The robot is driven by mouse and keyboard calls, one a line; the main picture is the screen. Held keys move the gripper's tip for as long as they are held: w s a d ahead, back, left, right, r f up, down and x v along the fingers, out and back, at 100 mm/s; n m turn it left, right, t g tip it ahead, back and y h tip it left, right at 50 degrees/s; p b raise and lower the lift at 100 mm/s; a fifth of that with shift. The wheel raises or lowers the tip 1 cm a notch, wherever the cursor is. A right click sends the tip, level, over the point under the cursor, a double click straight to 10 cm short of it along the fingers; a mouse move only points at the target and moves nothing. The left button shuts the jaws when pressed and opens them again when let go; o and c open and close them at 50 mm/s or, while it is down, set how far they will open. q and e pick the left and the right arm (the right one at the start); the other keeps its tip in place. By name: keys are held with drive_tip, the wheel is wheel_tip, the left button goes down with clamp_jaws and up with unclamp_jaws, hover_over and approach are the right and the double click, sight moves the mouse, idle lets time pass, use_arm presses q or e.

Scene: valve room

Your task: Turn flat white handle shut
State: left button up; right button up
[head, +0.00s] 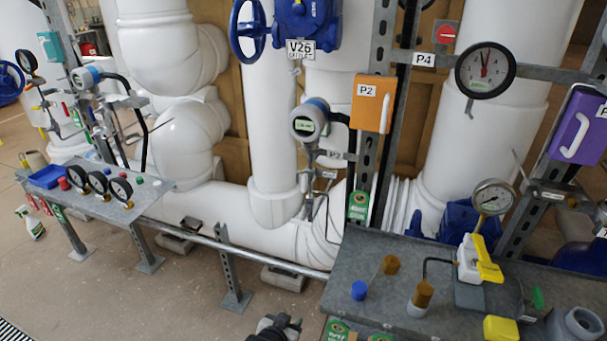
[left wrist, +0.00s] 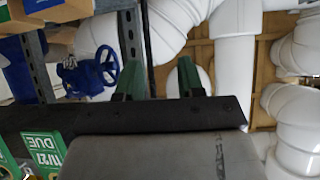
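A straight flat white handle shows upright on the front of the orange box (head: 372,104) beside the P2 label. A purple box (head: 578,128) at the right edge carries a curved white handle (head: 576,132). I cannot tell which one the task means. My left gripper (head: 276,326) shows only as a dark part at the bottom of the head view, well below and left of the orange box. In the left wrist view its two green fingers (left wrist: 160,78) stand apart with nothing between them. My right gripper is not in view.
Another bench (head: 90,195) with gauges stands at left. A blue valve (head: 305,22) hangs above. The floor between the benches is partly clear.

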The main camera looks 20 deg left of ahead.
use_arm(q)
drive_tip(key=w+r+t, duration=0.2)
drive_tip(key=w+r, duration=0.1)
drive_tip(key=r, duration=0.6)
drive_tip(key=w+r+t, duration=0.2)
drive_tip(key=w+r, duration=0.2)
drive_tip(key=r, duration=0.6)
drive_tip(key=n+t+p, duration=0.1)
drive_tip(key=t+p, duration=0.1)
drive_tip(key=t, duration=0.1)
approach(303, 182)
drive_tip(key=w, duration=0.7)
drive_tip(key=w+p, duration=0.1)
drive_tip(key=w, duration=0.3)
drive_tip(key=shift+d, duration=0.25)
clamp_jaws()
